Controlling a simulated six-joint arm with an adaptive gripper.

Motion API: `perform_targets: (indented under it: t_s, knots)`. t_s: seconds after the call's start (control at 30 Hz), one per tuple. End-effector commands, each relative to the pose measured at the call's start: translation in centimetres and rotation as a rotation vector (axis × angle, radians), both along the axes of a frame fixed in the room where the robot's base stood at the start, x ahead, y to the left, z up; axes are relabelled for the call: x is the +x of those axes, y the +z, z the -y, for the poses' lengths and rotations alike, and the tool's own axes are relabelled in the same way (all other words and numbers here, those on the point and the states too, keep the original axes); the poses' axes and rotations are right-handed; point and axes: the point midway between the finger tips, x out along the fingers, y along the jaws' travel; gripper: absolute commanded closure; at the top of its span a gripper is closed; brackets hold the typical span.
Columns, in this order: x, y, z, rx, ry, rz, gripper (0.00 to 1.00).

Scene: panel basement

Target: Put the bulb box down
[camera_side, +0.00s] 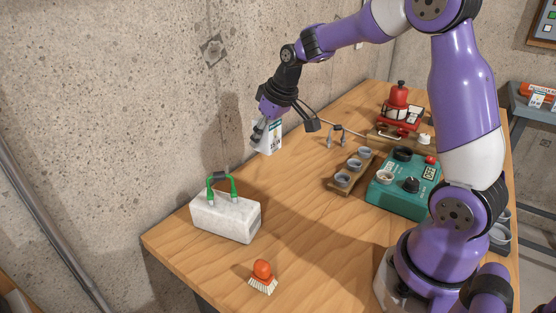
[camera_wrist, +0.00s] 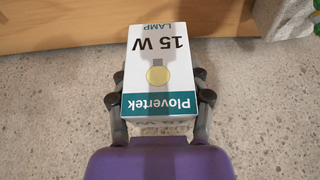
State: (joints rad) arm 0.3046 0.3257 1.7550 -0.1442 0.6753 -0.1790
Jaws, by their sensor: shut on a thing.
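My gripper (camera_wrist: 161,100) is shut on the bulb box (camera_wrist: 160,75), with its fingers on both sides. The box is white with a teal band, "Plovertek" and "15 W LAMP" print, upside down in the wrist view. In the side view the box (camera_side: 269,138) hangs from my gripper (camera_side: 257,133) by the concrete wall, near the back edge of the wooden table (camera_side: 300,200). I cannot tell whether its lower end touches the table.
A pale block (camera_side: 225,217) with a green-handled piece stands front left. An orange brush (camera_side: 263,277) lies at the front. A wooden cup rack (camera_side: 351,172), teal device (camera_side: 402,188) and red device (camera_side: 398,108) stand to the right. The table middle is clear.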

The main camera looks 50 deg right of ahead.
Motion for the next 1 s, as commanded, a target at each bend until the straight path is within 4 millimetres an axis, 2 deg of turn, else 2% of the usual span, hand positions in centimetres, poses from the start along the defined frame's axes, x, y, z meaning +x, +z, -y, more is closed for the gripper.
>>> perform_targets:
  t_s: [0.2, 0.53, 0.63, 1.0]
  knots:
    - [0.2, -4.4, -0.2, 0.002, 0.014, -0.007, 0.85]
    - [0.2, -8.9, -0.2, 0.002, 0.014, -0.006, 0.85]
    - [0.2, -9.8, -0.2, 0.001, 0.013, -0.003, 0.85]
    - [0.3, -10.1, -0.2, 0.000, 0.013, -0.001, 0.85]
